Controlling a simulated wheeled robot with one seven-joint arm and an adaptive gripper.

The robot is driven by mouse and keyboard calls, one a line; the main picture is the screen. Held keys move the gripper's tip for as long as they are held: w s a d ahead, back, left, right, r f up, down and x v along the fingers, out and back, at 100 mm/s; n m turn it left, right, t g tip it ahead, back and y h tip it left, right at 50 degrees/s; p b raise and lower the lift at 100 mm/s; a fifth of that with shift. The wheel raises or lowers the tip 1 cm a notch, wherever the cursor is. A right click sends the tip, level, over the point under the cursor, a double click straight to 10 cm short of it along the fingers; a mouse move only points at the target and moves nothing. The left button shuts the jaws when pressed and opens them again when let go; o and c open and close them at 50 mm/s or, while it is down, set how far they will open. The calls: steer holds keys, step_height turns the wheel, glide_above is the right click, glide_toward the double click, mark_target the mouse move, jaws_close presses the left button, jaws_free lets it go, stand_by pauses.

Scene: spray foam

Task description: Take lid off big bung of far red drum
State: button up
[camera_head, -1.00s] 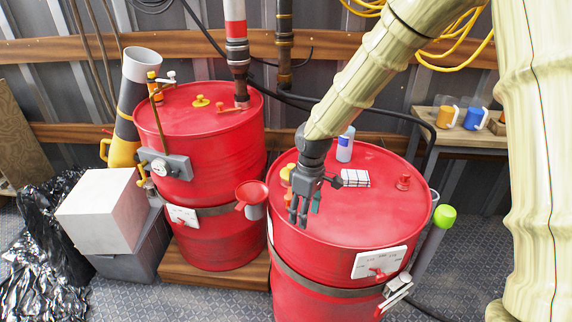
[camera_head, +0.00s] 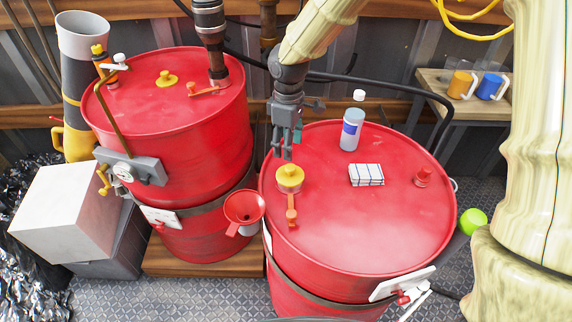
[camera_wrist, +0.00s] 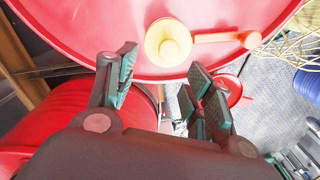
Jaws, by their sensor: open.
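Two red drums stand side by side. The left drum (camera_head: 185,130) sits farther back and carries a small yellow cap (camera_head: 166,78) and an orange lever (camera_head: 205,89). The right drum (camera_head: 350,235) is nearer. At its left rim is a big yellow lid (camera_head: 290,177) with an orange handle hanging toward the front; the same lid shows at the top of the wrist view (camera_wrist: 167,42). A small red cap (camera_head: 423,177) is on its right side. My gripper (camera_head: 283,153) points down just behind the yellow lid. Its green-padded fingers (camera_wrist: 158,95) are apart and empty.
A red funnel (camera_head: 244,207) sits between the drums. A black hose runs behind the right drum. Mugs (camera_head: 462,84) stand on a shelf at right.

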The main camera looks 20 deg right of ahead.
mark_target(291, 167)
steer(key=s, duration=0.1)
steer(key=s+f, duration=0.1)
steer(key=shift+s+f, duration=0.2)
steer(key=shift+s, duration=0.2)
steer(key=w+f, duration=0.2)
steer(key=shift+w+f+p, duration=0.25)
steer(key=shift+f+p, duration=0.15)
steer(key=shift+f, duration=0.4)
steer(key=shift+s+d+f+p, duration=0.2)
steer(key=shift+s+f+p, duration=0.5)
steer(key=shift+s+f, duration=0.3)
steer(key=shift+w+f, duration=0.5)
steer(key=shift+f, duration=0.3)
steer(key=shift+s+r, duration=0.2)
steer(key=shift+s, duration=0.05)
steer(key=c, duration=1.1)
